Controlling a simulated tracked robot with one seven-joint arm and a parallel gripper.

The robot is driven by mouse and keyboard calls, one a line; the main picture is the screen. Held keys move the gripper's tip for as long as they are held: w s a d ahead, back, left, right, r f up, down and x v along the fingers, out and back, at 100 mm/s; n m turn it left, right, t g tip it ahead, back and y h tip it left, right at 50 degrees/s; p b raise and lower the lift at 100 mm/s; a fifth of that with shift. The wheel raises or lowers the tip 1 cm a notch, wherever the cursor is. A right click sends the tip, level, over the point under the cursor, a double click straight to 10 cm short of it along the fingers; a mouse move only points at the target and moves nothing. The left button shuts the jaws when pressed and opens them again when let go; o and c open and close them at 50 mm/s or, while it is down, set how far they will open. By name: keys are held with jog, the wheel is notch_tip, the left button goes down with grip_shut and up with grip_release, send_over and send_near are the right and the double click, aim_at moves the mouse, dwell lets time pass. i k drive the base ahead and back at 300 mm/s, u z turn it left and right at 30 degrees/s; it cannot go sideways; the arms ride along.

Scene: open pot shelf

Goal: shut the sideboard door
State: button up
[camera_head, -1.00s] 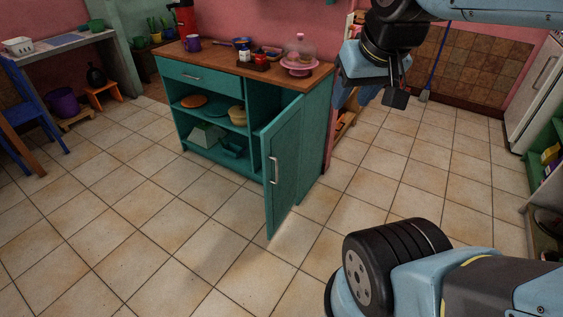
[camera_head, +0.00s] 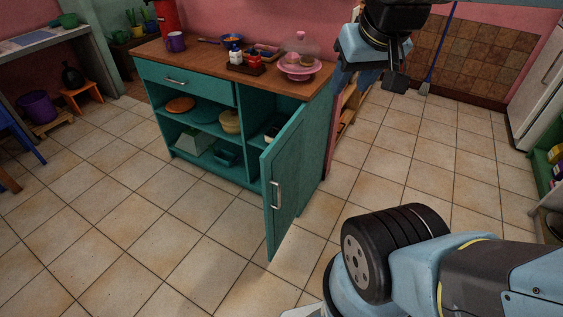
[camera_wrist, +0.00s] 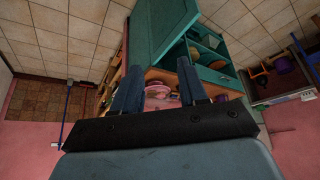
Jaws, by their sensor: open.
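The teal sideboard (camera_head: 190,94) with a wooden top stands against the pink wall in the head view. Its door (camera_head: 286,183), at the right end, stands wide open toward me, with a metal handle (camera_head: 276,195) on its face. The door also shows in the wrist view (camera_wrist: 160,30), where the picture is turned over. My gripper (camera_head: 382,78) is in the air to the right of the sideboard, apart from the door. In the wrist view its two blue fingers (camera_wrist: 159,85) are spread with nothing between them.
On the sideboard top are a purple mug (camera_head: 175,41), a tray with jars (camera_head: 245,63) and a pink cake stand with a glass dome (camera_head: 299,68). Its shelves hold dishes. A broom (camera_head: 426,85) leans at the back right. The tiled floor before the door is clear.

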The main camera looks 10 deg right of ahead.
aim_at(282, 163)
jog(key=u, duration=0.15)
jog(key=i, duration=0.35)
jog(key=z, duration=0.75)
jog(key=k, duration=2.05)
jog(key=u, duration=0.45)
jog(key=i, duration=1.05)
jog(key=z, duration=0.1)
